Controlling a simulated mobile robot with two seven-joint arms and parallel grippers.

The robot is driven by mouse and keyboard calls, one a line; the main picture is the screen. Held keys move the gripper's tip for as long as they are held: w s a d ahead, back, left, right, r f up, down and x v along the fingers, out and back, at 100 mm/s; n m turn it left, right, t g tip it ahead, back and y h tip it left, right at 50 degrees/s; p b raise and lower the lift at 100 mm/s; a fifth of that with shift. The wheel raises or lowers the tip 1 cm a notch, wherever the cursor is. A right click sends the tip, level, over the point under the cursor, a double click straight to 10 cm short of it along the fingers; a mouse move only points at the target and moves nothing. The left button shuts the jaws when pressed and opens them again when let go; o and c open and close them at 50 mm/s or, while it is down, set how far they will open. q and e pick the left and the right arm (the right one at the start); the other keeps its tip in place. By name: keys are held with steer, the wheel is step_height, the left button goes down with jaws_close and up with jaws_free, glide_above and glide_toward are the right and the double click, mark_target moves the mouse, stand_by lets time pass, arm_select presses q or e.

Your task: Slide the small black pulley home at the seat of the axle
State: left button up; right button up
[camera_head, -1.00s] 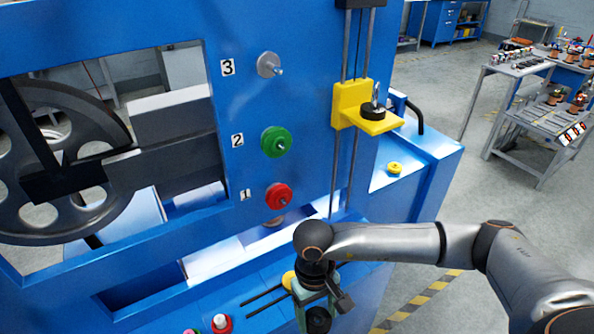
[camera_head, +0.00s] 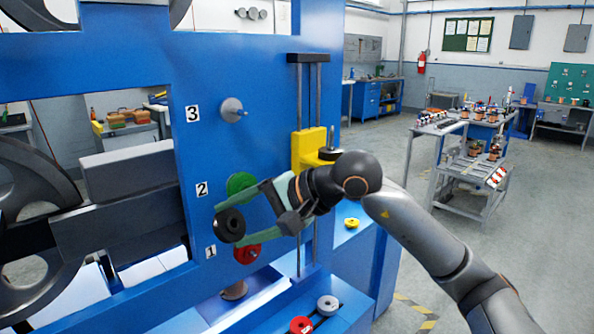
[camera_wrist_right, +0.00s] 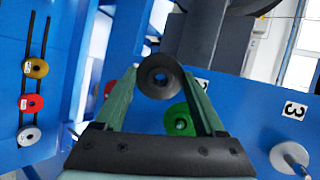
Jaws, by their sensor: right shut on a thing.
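The small black pulley (camera_head: 229,226) is held between the green fingertips of my right gripper (camera_head: 231,224). It hangs in front of the blue panel, between labels 2 and 1. In the right wrist view the black pulley (camera_wrist_right: 160,76) faces the camera, its centre hole showing. A green pulley (camera_head: 242,184) sits at position 2 and a red pulley (camera_head: 247,254) at position 1, both partly covered by my gripper. At position 3 a grey disc (camera_head: 232,110) carries a bare protruding pin. Contact between the black pulley and any axle cannot be told. My left gripper is out of view.
A yellow bracket (camera_head: 309,150) on vertical rods stands right of the axles, close to my wrist. Loose red (camera_head: 301,326) and white (camera_head: 327,305) pulleys lie on the lower ledge.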

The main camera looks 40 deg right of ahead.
steer(key=s+d+r+m+t+h+b, duration=0.1)
steer(key=s+d+r+m+t+b, duration=0.2)
steer(key=r, duration=0.5)
steer(key=s+d+r+t+h+b, duration=0.1)
steer(key=s+d+r+t+h, duration=0.15)
steer(key=s+r+t, duration=0.4)
arm_select(q)
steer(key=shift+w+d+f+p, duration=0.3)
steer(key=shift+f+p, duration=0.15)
steer(key=shift+p, duration=0.2)
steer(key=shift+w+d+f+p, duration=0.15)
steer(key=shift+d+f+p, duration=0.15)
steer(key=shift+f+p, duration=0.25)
arm_select(e)
steer(key=w+r+g, duration=0.2)
steer(key=w, duration=0.6)
steer(key=shift+w+a+y, duration=0.15)
steer(key=shift+w+y, duration=0.2)
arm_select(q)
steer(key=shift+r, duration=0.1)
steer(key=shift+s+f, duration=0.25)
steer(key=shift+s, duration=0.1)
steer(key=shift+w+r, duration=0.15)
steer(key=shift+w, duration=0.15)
arm_select(e)
steer(key=shift+w, duration=0.25)
